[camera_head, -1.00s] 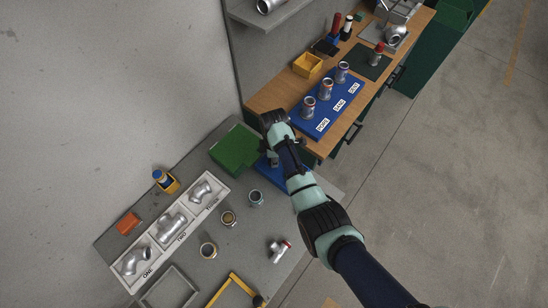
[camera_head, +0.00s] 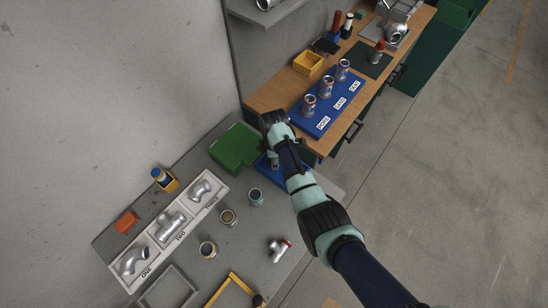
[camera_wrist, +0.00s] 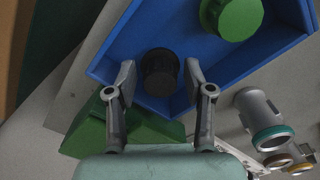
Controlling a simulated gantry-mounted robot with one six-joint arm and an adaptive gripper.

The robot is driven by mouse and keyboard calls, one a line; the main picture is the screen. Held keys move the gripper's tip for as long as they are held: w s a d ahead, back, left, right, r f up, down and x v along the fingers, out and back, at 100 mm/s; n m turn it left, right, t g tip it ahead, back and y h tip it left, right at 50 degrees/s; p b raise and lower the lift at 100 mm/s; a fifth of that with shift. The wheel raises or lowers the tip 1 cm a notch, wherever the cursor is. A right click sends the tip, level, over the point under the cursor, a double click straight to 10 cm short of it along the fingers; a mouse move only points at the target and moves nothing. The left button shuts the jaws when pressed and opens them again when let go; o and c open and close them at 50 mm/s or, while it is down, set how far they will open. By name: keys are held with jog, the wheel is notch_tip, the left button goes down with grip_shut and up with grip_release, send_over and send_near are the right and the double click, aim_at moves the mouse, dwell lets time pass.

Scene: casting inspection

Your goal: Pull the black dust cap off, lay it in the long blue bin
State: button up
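The black dust cap (camera_wrist: 160,72) sits inside the long blue bin (camera_wrist: 115,58) near one wall in the wrist view. My gripper (camera_wrist: 159,74) is over the bin, one finger on each side of the cap. A narrow gap shows between each finger and the cap, so the fingers look open. A green cap (camera_wrist: 232,14) also lies in the bin. In the head view the blue bin (camera_head: 268,172) is partly hidden by my arm, and the cap cannot be made out.
A green box (camera_head: 236,147) stands beside the bin. A white tray (camera_head: 151,240) holds several fittings. A wooden bench (camera_head: 270,94) with a blue board (camera_head: 318,123) is close behind my gripper.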

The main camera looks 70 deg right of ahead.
notch_tip(320, 180, up, 12)
dwell(0.6)
